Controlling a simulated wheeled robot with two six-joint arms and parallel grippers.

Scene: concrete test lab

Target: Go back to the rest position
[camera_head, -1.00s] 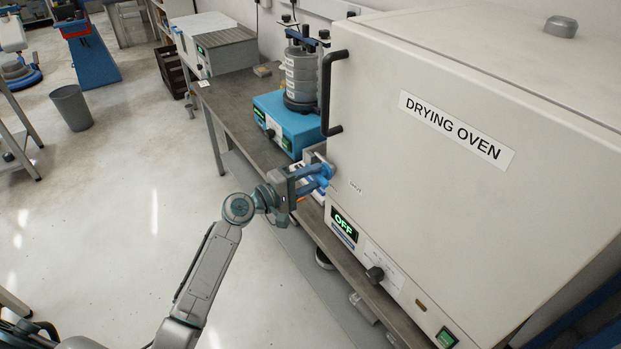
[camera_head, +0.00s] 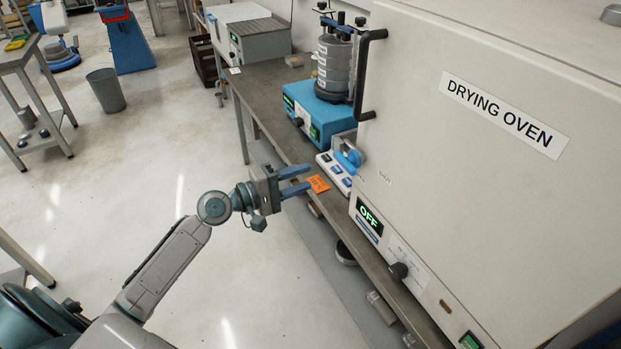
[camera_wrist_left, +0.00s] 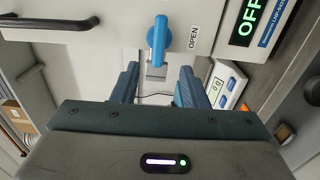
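My left gripper (camera_head: 305,180) is left of the drying oven (camera_head: 480,190), above the bench's front edge in the head view. Its two blue fingers are apart with nothing between them. The oven's blue latch handle (camera_head: 350,157) is to the right of the fingertips, clear of them. In the left wrist view, the handle (camera_wrist_left: 157,40) shows beyond the open fingers (camera_wrist_left: 157,85), beside a label reading OPEN. The oven door looks closed, and its display (camera_head: 368,214) reads OFF. My right gripper is not in view.
A blue shaker with stacked grey sieves (camera_head: 334,70) stands on the bench (camera_head: 262,88) left of the oven. A white device (camera_head: 328,168) and an orange card (camera_head: 317,184) lie near the handle. A grey bin (camera_head: 106,92) stands on open floor.

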